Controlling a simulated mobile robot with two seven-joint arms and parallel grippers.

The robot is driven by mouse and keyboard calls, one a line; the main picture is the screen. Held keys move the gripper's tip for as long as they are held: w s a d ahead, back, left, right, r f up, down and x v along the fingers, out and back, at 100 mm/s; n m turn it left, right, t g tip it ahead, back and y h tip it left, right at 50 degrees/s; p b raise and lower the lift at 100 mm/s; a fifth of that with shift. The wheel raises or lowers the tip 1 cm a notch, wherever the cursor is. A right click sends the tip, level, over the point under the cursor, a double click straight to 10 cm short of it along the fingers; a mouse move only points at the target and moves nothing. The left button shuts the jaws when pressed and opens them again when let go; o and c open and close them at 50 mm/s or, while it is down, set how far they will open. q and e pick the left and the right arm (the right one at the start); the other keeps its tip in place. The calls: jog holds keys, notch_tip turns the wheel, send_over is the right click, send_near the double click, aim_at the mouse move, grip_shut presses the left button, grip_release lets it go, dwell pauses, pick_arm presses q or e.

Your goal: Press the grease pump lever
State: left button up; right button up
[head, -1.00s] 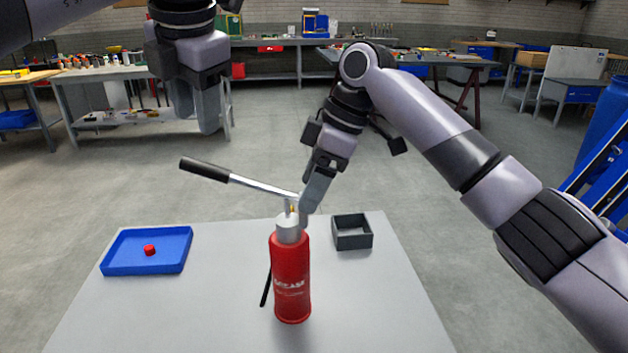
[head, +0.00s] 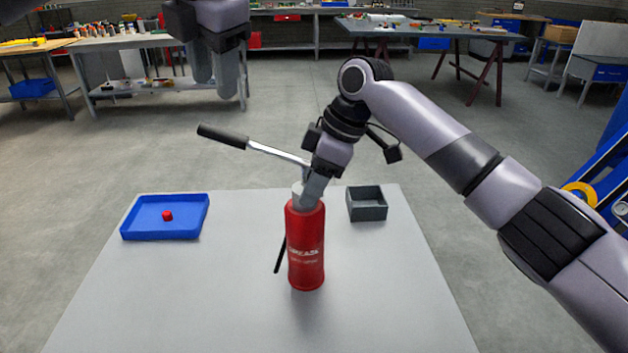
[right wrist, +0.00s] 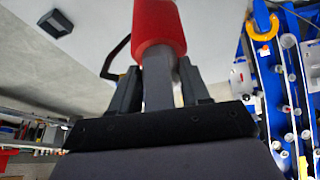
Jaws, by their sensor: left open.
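The red grease pump (head: 306,250) stands upright on the grey table. Its lever (head: 224,136), a metal rod with a black grip, slants up to the left from the pump's head. My right gripper (head: 311,198) is down at the pump's head and hides most of the pale cap. In the right wrist view the fingers stand on both sides of the pump's neck, below the red body (right wrist: 158,25), and look closed on it. My left gripper (head: 216,88) is open and empty, fingers pointing down, above the lever and apart from it.
A blue tray (head: 130,228) with a small red piece (head: 167,216) is at the table's left. A dark square box (head: 368,212) is right of the pump. A thin black hose (head: 280,255) hangs beside the pump. The table front (head: 200,310) is clear.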

grip_shut()
pick_arm(q)
jog(key=c, duration=0.7)
jog(key=shift+m, duration=0.3)
grip_shut()
jog(key=s+d+r+m+t, duration=0.1)
jog(key=r+m, duration=0.1)
jog(key=m, duration=1.3)
jog(key=s+d+r+m+t+y, duration=0.1)
jog(key=d+r+m+t, duration=0.1)
jog(key=m, duration=1.3)
jog(key=shift+s+d+r, duration=0.25)
jog(key=shift+s, duration=0.15)
